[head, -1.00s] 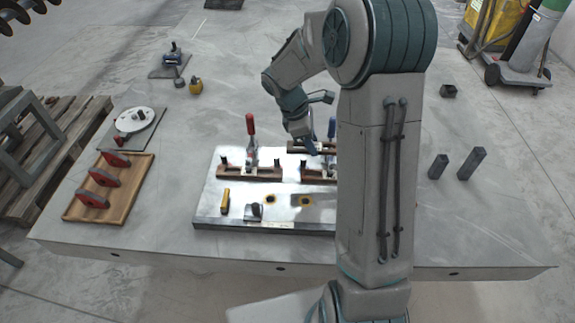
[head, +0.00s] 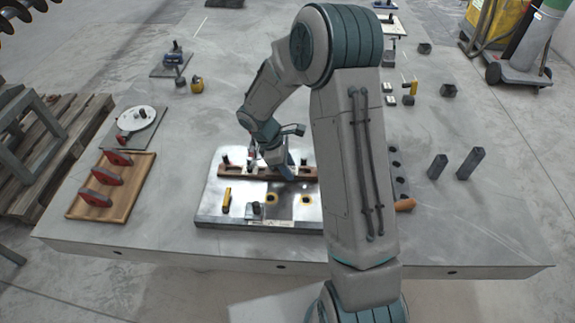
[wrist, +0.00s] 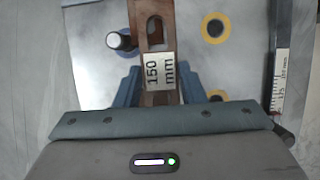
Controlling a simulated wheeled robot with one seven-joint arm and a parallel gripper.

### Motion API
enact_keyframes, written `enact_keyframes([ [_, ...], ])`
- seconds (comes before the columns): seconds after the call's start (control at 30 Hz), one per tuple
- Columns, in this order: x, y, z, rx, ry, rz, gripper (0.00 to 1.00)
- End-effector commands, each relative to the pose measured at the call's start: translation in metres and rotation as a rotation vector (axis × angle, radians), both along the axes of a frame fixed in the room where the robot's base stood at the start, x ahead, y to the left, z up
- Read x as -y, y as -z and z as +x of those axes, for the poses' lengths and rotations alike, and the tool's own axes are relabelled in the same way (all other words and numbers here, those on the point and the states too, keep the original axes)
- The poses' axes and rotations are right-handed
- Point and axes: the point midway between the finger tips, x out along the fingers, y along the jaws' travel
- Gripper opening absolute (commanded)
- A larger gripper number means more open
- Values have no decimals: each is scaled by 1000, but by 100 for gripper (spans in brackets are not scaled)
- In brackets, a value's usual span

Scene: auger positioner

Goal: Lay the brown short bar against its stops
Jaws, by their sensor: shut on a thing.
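My gripper (wrist: 153,88) is shut on the brown short bar (wrist: 152,99), one blue finger on each side of it. The bar has a slot and a white "150 mm" label. In the head view my gripper (head: 279,167) is low over the metal fixture plate (head: 211,205). In the wrist view a dark pin with a pale top (wrist: 119,41) stands just left of the bar, apart from the fingers. Bar contact with any stop or the plate is unclear.
Yellow-ringed holes (wrist: 215,28) lie right of the bar, with a scale (wrist: 280,78) beyond. A wooden tray with red-black parts (head: 128,205) stands left. Dark blocks (head: 470,163) stand right. My arm hides the plate's right side.

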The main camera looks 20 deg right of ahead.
Motion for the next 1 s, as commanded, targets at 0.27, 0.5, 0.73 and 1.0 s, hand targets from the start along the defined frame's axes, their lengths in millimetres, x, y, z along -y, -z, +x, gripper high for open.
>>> enact_keyframes([
  [0.27,0,6,0,1,0,0,0],
  [0.5,0,10,0,-1,0,0,58],
  [0.73,0,9,0,-1,0,0,58],
  [1.0,-2,-8,2,4,-1,0,58],
])
